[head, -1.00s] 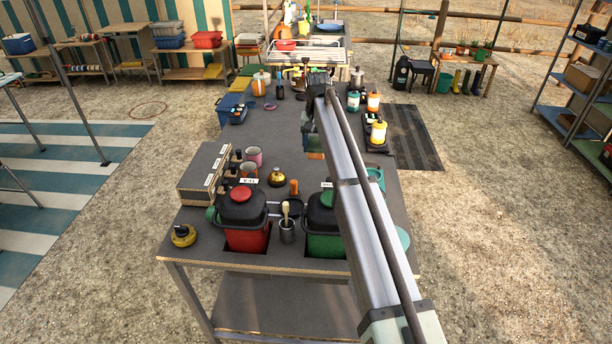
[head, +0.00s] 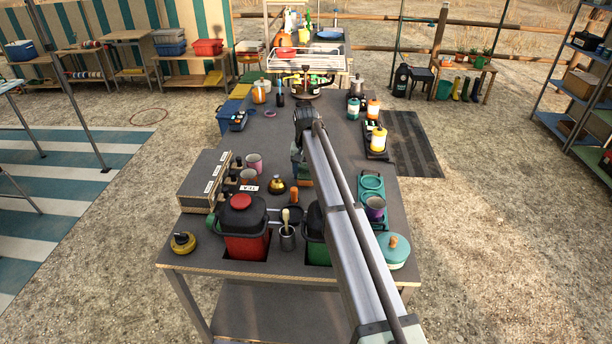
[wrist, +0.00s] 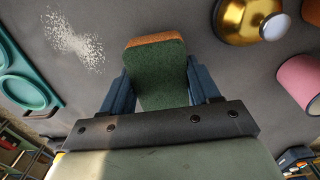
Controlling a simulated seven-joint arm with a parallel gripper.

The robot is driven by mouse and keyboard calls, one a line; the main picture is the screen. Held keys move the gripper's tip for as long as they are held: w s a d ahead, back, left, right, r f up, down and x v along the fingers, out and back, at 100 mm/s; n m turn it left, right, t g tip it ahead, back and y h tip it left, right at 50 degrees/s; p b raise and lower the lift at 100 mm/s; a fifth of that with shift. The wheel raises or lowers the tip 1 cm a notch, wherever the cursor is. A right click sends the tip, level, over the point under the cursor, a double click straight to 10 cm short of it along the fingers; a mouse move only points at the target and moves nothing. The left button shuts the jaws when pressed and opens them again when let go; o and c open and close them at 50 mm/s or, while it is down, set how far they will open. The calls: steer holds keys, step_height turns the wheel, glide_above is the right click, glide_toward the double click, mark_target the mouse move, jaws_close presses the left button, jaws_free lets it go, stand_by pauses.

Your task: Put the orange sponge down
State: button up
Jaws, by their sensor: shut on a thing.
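The orange sponge (wrist: 163,62) shows in the wrist view with a green scouring face towards the camera and an orange edge at its far end. My gripper (wrist: 158,78) is shut on it, one blue finger at each side. The sponge is over the grey table top (wrist: 105,28); I cannot tell how large the gap beneath it is. White crumbs (wrist: 75,40) lie on the table at the upper left of the wrist view.
A gold pot (head: 277,184) and a pink cup (head: 254,162) stand left of my gripper. A teal tray (head: 372,182) with a purple mug (head: 375,208) is at the right. Bare table lies beyond my gripper.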

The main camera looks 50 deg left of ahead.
mark_target(306, 171)
steer(key=shift+f, duration=0.65)
steer(key=shift+f, duration=0.15)
steer(key=o, duration=1.1)
step_height(306, 171, up, 12)
